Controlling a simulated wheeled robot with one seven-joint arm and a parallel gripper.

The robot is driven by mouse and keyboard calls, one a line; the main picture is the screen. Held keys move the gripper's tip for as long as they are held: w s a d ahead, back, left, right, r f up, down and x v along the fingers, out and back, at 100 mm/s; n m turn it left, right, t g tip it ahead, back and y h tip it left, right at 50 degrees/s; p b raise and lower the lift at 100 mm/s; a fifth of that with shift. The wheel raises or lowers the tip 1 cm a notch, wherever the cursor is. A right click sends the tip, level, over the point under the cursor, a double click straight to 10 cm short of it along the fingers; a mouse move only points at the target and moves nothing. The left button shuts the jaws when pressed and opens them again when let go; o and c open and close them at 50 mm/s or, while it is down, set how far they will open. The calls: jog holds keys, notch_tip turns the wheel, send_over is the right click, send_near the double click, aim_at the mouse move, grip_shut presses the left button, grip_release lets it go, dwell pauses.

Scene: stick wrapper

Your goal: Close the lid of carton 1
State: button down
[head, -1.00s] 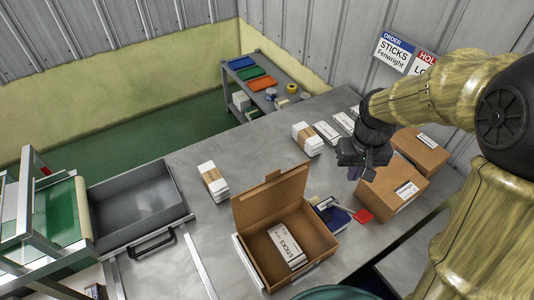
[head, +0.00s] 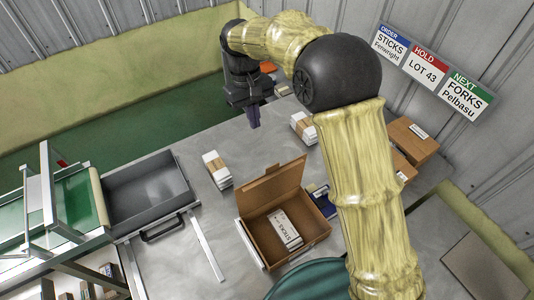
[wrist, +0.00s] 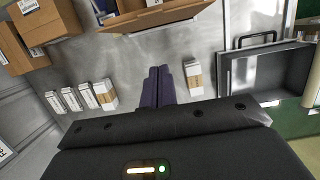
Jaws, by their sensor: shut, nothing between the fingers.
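An open cardboard carton (head: 262,238) stands on the metal table with its lid (head: 272,184) raised at the back. A white box marked STICKS (head: 285,229) lies inside it. No number shows on the carton, so I cannot tell from a label whether it is carton 1. My gripper (head: 254,116) is shut and empty, pointing down above the table behind the carton. In the wrist view my gripper (wrist: 159,88) shows its fingers together, and part of an open carton (wrist: 150,20) is at the top edge, apart from the fingers.
Banded white stacks (head: 216,169) and (head: 303,127) stand on the table near the carton. A grey tray (head: 150,190) is at left. Closed cartons (head: 412,140) are at right, partly behind my arm. A blue item (head: 320,199) lies beside the open carton.

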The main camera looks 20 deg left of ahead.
jog(key=shift+f, duration=0.15)
jog(key=s+d+f+p, duration=0.4)
jog(key=d+f+p, duration=0.1)
jog(key=f, duration=0.4)
jog(key=shift+f, duration=0.25)
jog(key=shift+w+d+f, duration=0.1)
dwell(0.5)
